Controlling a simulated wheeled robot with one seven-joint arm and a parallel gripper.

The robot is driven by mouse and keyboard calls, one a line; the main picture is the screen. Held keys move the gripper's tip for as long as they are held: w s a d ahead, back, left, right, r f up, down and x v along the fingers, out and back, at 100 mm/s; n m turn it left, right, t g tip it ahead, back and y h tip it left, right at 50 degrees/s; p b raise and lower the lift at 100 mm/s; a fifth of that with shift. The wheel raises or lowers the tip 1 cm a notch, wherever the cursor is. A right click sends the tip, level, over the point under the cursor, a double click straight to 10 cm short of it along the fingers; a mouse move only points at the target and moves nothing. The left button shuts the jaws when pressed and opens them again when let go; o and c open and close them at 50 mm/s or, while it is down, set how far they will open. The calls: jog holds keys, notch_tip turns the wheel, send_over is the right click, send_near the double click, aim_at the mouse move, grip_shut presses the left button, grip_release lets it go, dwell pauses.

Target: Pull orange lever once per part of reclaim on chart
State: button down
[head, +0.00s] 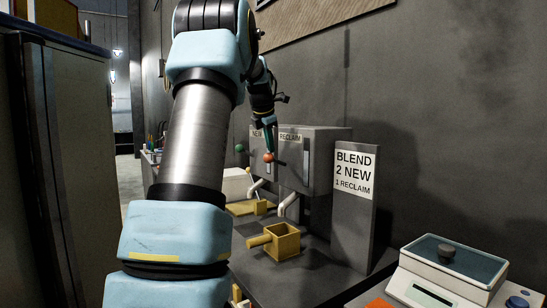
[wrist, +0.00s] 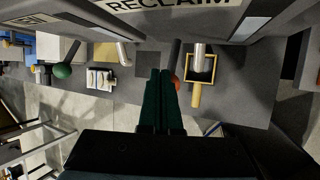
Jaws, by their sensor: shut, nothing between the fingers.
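The orange lever's knob (head: 268,157) sticks out in front of the grey dispenser (head: 318,160), below its RECLAIM label. My gripper (head: 269,149) is shut at that knob, with its fingers pointing down onto or right beside it. In the wrist view the shut green fingers (wrist: 161,72) partly cover the orange knob (wrist: 175,83), and the dark lever rod (wrist: 176,55) shows beside the tips. Whether they touch is not clear. The chart (head: 355,175) reads BLEND, 2 NEW, 1 RECLAIM.
A green knob (head: 239,148) is on the NEW side. A yellow scoop (head: 285,240) sits below the reclaim spout (head: 288,204); its contents are not clear. A scale (head: 450,268) stands at the right. The wall is close behind the dispenser.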

aim_at(268, 154)
jog(key=shift+s+a+f+b, duration=0.1)
jog(key=shift+a+f+b, duration=0.05)
jog(key=shift+f+b, duration=0.75)
jog(key=shift+s+a+f+b, duration=0.15)
jog(key=shift+f+b, duration=0.4)
jog(key=shift+f, duration=0.6)
notch_tip(268, 154, up, 9)
jog(key=p, duration=0.8)
jog(key=shift+f, duration=0.15)
jog(key=shift+f, duration=0.1)
jog(key=s+f+m+g, duration=0.1)
jog(key=s+f+m, duration=0.7)
jog(key=s, duration=0.4)
jog(key=s+f+m+g, duration=0.2)
jog(key=s+f+m, duration=0.7)
jog(key=s, duration=0.3)
jog(key=s+f+m+g+y, duration=0.1)
jog(key=s+f+m, duration=0.7)
jog(key=s, duration=0.5)
jog(key=shift+a+f+g+b, duration=0.2)
jog(key=shift+a+g+b, duration=0.1)
jog(key=shift+a, duration=0.15)
